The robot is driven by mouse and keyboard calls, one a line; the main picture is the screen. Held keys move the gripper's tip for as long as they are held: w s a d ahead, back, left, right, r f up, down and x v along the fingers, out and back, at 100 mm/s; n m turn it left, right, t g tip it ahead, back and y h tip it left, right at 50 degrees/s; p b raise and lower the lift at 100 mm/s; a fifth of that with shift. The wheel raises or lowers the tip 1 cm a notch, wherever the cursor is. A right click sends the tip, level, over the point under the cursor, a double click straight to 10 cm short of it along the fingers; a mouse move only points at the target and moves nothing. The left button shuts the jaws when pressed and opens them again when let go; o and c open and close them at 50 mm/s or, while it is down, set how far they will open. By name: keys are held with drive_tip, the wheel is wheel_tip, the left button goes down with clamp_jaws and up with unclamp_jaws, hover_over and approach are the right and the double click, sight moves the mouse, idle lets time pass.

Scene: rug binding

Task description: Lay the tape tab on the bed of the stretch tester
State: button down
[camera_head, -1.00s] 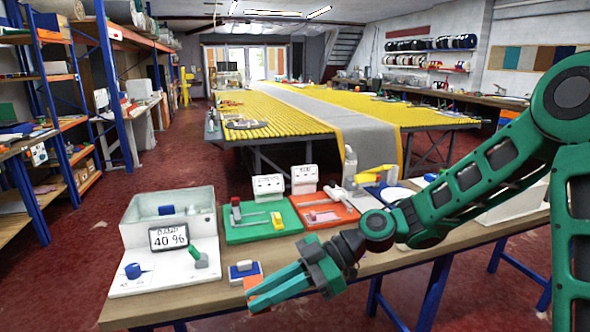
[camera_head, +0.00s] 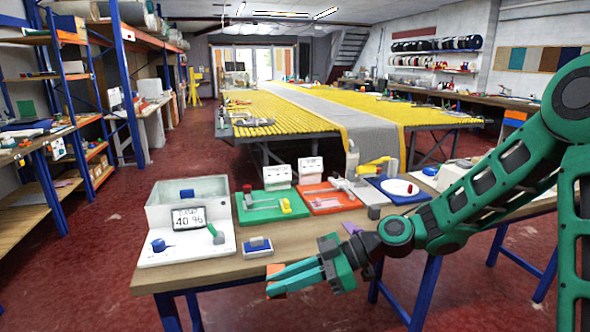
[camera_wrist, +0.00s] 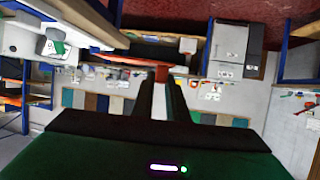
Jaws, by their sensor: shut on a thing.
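My gripper (camera_head: 272,282) is shut on a small orange tab (camera_head: 276,269), held at the front edge of the wooden bench. In the wrist view an orange-red piece (camera_wrist: 162,71) shows at the tips of the dark fingers (camera_wrist: 160,98). Two testers stand side by side behind it: one on a green base (camera_head: 262,211) with a red post and yellow block, one on an orange base (camera_head: 325,207) with a grey clamp. Their labels are too small to read, so I cannot tell which is the stretch tester. The tab is apart from both.
A white damp meter box (camera_head: 180,252) reading 40 % stands at the bench's left. A small blue-and-white block (camera_head: 257,246) lies between it and my gripper. A blue board with a white disc (camera_head: 399,187) is at the right. A long yellow roller table (camera_head: 285,115) stands beyond.

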drive_tip(key=w+d+f+m+t+h, duration=0.1)
drive_tip(key=w+d+f+m+t, duration=0.1)
drive_tip(key=w+d+m+t, duration=0.35)
drive_tip(key=w+d+f+m+t+h, duration=0.2)
drive_tip(key=w+d+f+m+t, duration=0.1)
drive_tip(key=w+d, duration=0.5)
drive_tip(key=w+d+m+t+h, duration=0.3)
drive_tip(key=w+d, duration=0.1)
drive_tip(key=d, duration=0.5)
drive_tip(key=w+d+m+t+h, duration=0.3)
drive_tip(key=d+m, duration=0.1)
drive_tip(key=d, duration=0.6)
wheel_tip(320, 180, down, 14)
drive_tip(key=w+m+h, duration=0.3)
drive_tip(key=m+h, duration=0.1)
drive_tip(key=h, duration=0.1)
drive_tip(key=v, duration=0.6)
drive_tip(key=shift+d+r, duration=0.15)
drive_tip(key=shift+d, duration=0.1)
drive_tip(key=shift+n, duration=0.25)
